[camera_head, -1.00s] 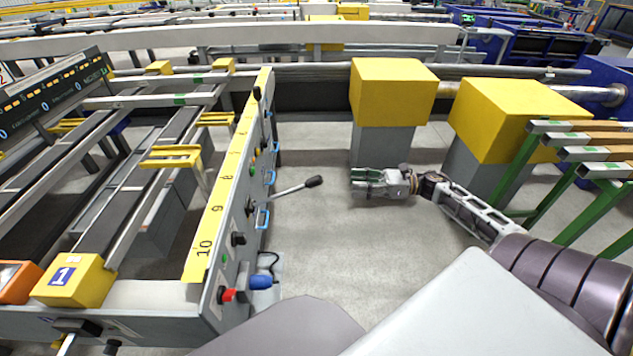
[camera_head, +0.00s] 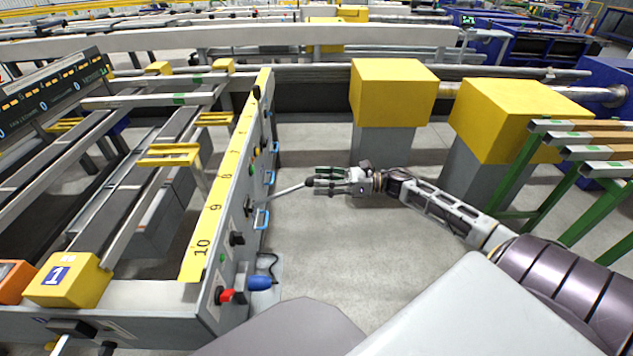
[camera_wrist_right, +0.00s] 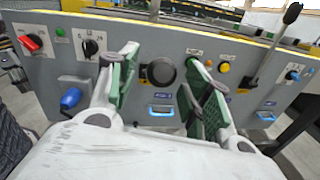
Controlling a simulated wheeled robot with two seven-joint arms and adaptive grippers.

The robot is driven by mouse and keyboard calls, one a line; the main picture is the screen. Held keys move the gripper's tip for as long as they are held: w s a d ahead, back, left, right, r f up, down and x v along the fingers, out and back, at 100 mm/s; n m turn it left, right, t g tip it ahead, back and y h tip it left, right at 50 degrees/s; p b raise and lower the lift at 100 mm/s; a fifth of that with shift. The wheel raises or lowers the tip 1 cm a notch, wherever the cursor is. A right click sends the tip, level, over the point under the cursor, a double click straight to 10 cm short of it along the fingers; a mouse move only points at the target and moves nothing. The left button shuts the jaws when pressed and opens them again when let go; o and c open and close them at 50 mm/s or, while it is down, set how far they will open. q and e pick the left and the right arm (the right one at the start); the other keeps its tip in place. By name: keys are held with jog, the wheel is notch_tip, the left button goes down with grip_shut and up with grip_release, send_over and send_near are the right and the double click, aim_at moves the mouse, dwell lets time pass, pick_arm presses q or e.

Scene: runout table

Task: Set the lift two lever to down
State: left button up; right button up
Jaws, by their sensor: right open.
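A lever with a grey rod (camera_head: 287,191) sticks out from the side of the control panel, its black knob (camera_head: 310,182) towards my right gripper. In the right wrist view the knob (camera_wrist_right: 161,71) shows end-on as a dark disc between the two green-padded fingers. My right gripper (camera_head: 321,180) is open, with its fingertips at the knob; I cannot tell whether they touch it. A second lever (camera_wrist_right: 272,50) stands upright further right in the wrist view. The labels are too small to read, so I cannot tell which lever is lift two. My left gripper is not in view.
The panel carries a red switch (camera_wrist_right: 32,43), a black selector (camera_wrist_right: 90,47), a blue plug (camera_wrist_right: 70,98) and blue handles (camera_wrist_right: 161,111). Yellow-topped blocks (camera_head: 394,85) stand behind my right arm. Green-legged racks (camera_head: 520,175) are at the right. The floor before the panel is clear.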

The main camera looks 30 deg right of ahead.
jog(key=shift+x, duration=1)
grip_shut()
